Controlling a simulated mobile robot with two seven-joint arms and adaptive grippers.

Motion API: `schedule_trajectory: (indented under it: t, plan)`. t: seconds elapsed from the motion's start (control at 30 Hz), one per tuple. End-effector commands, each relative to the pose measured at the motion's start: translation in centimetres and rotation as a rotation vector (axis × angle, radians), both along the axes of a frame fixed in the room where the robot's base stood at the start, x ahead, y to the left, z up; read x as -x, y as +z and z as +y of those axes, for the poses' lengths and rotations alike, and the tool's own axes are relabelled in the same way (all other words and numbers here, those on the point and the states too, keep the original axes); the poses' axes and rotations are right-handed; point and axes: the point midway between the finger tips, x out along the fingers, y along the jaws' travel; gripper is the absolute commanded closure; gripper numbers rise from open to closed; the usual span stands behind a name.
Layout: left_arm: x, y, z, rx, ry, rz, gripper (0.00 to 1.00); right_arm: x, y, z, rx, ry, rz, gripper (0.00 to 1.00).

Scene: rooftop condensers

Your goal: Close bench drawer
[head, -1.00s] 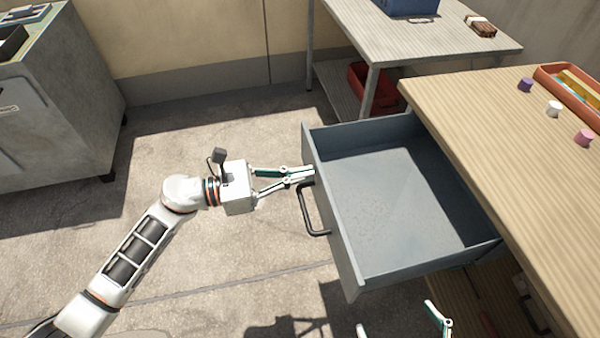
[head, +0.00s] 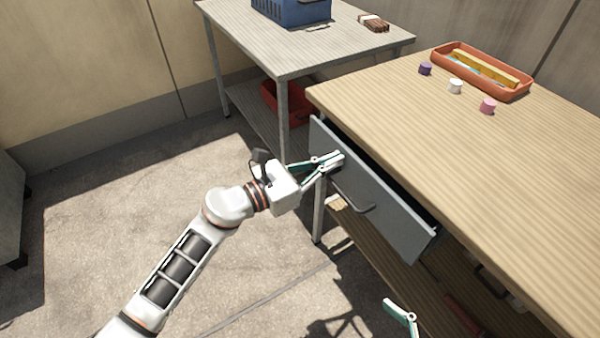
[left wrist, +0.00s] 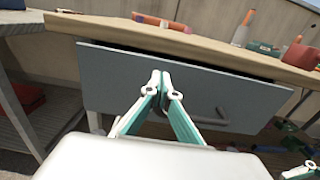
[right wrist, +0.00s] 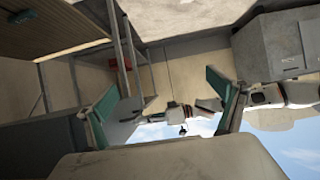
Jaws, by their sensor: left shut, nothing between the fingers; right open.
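The grey bench drawer (head: 375,195) is under the wooden bench top (head: 480,150) and stands only slightly out, with a dark narrow gap above its front. Its black handle (head: 352,196) is on the front panel. My left gripper (head: 338,158) is shut and empty, its fingertips at the drawer front near its far end, above the handle. In the left wrist view the shut fingertips (left wrist: 160,75) are against or just before the grey drawer front (left wrist: 110,85). My right gripper shows partly at the bottom of the head view; in the right wrist view its fingers (right wrist: 165,105) are wide apart and empty.
On the bench are an orange tray (head: 440,55) and purple, white and pink small pieces. A metal table (head: 290,60) with a blue crate (head: 290,10) stands behind, a red bin (head: 285,103) on its lower shelf. Open floor lies left of the bench.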

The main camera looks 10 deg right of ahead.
Motion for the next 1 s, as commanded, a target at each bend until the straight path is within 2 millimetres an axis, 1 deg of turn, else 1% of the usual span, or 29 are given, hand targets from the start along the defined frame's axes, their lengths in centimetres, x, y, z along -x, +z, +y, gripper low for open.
schedule_trajectory:
  t: [0.03,0.13,0.2,0.37,0.57,0.8,0.87,1.0]
  plan:
    - [-0.3,-0.4,-0.9,0.001,0.0,0.005,1.0,-0.1,0.0,0.2,-0.009,-0.001,-0.002,0.06]
    - [-0.7,-0.4,-2.1,-0.001,-0.001,0.004,1.0,-0.5,0.5,0.3,-0.018,-0.002,-0.014,0.06]
    - [-0.9,-0.3,-2.7,0.0,0.0,0.003,1.0,-0.6,0.6,0.3,-0.021,-0.003,-0.018,0.06]
    - [-1.2,-0.1,-3.3,-0.001,0.001,0.0,1.0,-0.7,1.0,0.4,-0.027,-0.005,-0.024,0.06]
    - [-1.2,0.1,-3.4,0.0,0.001,-0.002,1.0,-0.8,1.2,0.4,-0.03,-0.005,-0.029,0.06]
    - [-1.2,0.2,-3.3,0.001,0.002,-0.003,1.0,-0.7,1.0,0.4,-0.029,-0.003,-0.024,0.06]
    - [-1.3,0.2,-3.1,0.001,0.002,-0.004,1.0,-0.6,0.9,0.5,-0.028,-0.002,-0.023,0.06]
    - [-1.4,0.2,-1.8,0.0,0.002,-0.003,1.0,-0.6,0.8,0.4,-0.022,0.0,-0.022,0.06]
